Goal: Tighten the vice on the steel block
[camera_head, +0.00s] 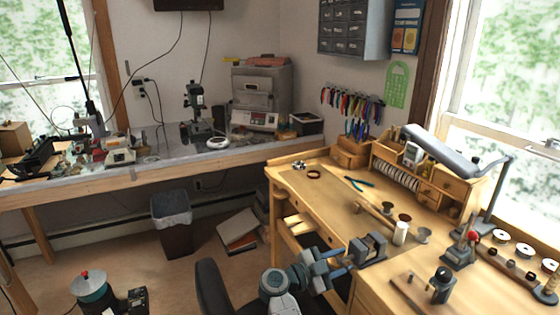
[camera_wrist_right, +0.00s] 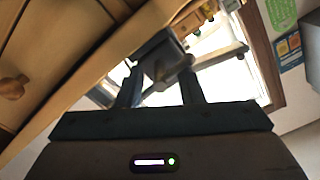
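The grey vice (camera_head: 368,248) is fixed at the front edge of the wooden workbench. A steel block cannot be told apart from the vice jaws in either view. My right gripper (camera_head: 340,263) is just left of the vice, its fingers pointing at it. In the right wrist view, the two dark fingers (camera_wrist_right: 160,90) stand apart, with the vice (camera_wrist_right: 158,52) beyond them. My left gripper is not in view.
The wooden workbench (camera_head: 325,205) holds pliers (camera_head: 360,183), a mallet (camera_head: 375,208), a white cylinder (camera_head: 401,233) and a red-knobbed tool (camera_head: 462,248) right of the vice. A dark chair (camera_head: 212,288) stands left of my right arm. Bench drawers are below.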

